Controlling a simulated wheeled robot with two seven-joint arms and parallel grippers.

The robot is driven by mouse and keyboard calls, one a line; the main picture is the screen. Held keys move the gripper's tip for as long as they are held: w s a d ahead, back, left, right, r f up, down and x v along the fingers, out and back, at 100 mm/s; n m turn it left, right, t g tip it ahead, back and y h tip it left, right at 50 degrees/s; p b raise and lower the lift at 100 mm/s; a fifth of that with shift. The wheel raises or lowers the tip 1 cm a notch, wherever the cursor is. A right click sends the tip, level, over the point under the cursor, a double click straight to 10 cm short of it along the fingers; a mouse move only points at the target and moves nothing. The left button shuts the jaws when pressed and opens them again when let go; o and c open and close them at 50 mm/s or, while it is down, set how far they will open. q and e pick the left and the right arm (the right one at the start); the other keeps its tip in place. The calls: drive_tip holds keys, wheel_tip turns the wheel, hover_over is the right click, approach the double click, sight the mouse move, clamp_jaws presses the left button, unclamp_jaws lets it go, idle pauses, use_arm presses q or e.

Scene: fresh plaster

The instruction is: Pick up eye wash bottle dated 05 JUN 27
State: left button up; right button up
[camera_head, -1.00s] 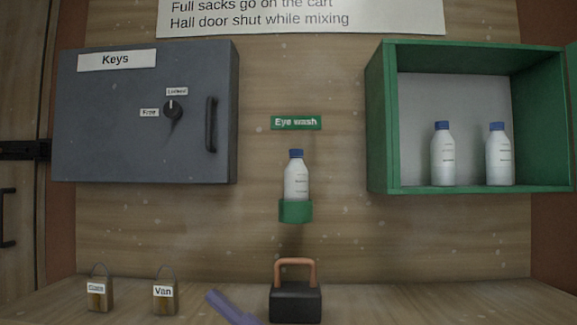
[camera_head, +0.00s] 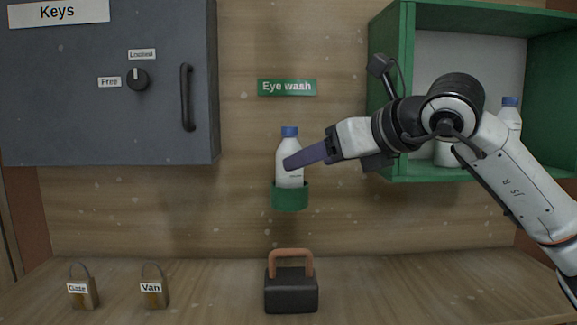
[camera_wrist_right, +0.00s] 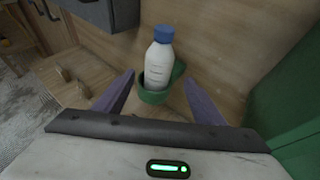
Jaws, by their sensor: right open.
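A white eye wash bottle with a blue cap (camera_head: 290,150) stands upright in a green holder (camera_head: 290,197) on the wall, under the "Eye wash" sign (camera_head: 287,87). Its label print is too small to read. My right gripper (camera_head: 292,163) reaches it from the right. In the right wrist view the gripper (camera_wrist_right: 158,88) is open, its purple fingers on either side of the bottle (camera_wrist_right: 159,58) and holder (camera_wrist_right: 155,92), with gaps. Another bottle (camera_head: 510,115) stands in the green cabinet (camera_head: 393,100); a second there is mostly hidden behind my right arm. My left gripper is not in view.
A grey key cabinet (camera_head: 100,120) with a knob (camera_head: 137,79) hangs at the left. On the shelf (camera_head: 210,285) are padlocks tagged "Gate" (camera_head: 84,294) and "Van" (camera_head: 155,294), and a black block with a copper handle (camera_head: 291,290) below the holder.

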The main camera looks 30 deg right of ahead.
drive_tip(key=x, duration=0.8)
drive_tip(key=shift+w+a+f, duration=0.25)
drive_tip(key=shift+w, duration=0.05)
drive_tip(key=c, duration=1.2)
drive_tip(key=shift+r+p, duration=0.15)
drive_tip(key=shift+p, duration=0.15)
drive_tip(key=shift+c, duration=0.7)
